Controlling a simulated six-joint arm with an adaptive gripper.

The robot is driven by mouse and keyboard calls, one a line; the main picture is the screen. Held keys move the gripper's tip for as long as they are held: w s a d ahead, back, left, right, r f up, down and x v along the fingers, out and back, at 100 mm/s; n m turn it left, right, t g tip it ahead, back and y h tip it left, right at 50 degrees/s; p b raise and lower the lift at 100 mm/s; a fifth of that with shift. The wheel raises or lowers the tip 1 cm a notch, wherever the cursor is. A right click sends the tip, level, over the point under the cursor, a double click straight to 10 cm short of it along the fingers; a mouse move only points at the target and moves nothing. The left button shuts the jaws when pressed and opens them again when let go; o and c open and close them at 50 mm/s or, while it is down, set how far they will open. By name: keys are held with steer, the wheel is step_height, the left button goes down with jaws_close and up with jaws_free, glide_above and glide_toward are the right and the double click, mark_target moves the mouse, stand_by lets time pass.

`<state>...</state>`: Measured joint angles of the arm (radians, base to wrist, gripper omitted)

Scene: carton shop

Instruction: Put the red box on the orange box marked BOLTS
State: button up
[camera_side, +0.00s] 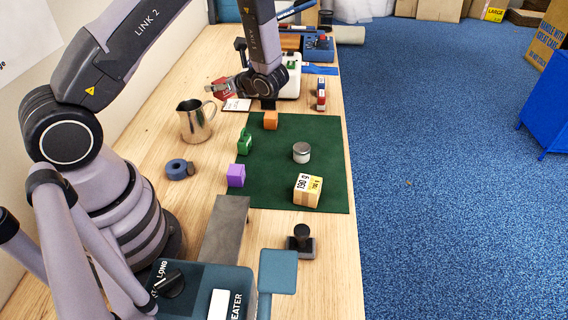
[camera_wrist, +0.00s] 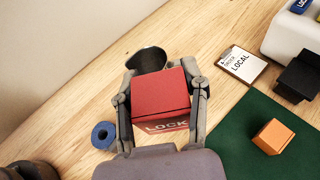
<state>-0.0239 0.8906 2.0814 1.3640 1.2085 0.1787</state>
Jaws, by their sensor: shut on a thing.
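The red box (camera_wrist: 160,95) fills the middle of the wrist view, with part of a "LOCK" label on its near face. My gripper (camera_wrist: 161,88) is shut on it, one finger along each side. In the side view my gripper (camera_side: 218,87) is beyond the metal pitcher, and the red box (camera_side: 228,85) shows only partly there. It looks held above the table. The orange box (camera_side: 270,120) sits on the green mat's far left part, apart from my gripper. It also shows at the lower right of the wrist view (camera_wrist: 273,137). I cannot read its marking.
The metal pitcher (camera_side: 196,121) and a blue tape roll (camera_side: 177,169) stand left of the green mat (camera_side: 272,185). On the mat are a green object (camera_side: 244,143), a purple box (camera_side: 236,176), a tin (camera_side: 301,153) and a carton (camera_side: 307,190). A "LOCAL" card (camera_wrist: 243,64) lies beyond.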

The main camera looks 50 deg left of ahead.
steer(key=w+d+m+t, duration=0.2)
steer(key=d, duration=0.3)
glide_above(267, 112)
steer(key=s, duration=0.1)
steer(key=f, duration=0.7)
steer(key=shift+d+f, duration=0.25)
steer(key=shift+f, duration=0.1)
steer(key=shift+w+a+f, duration=0.15)
steer(key=shift+w+f, duration=0.25)
steer(key=shift+f, duration=0.15)
steer(key=shift+w+f, duration=0.1)
steer(key=shift+f, duration=1.55)
steer(key=o, duration=1.2)
steer(key=shift+f, duration=0.15)
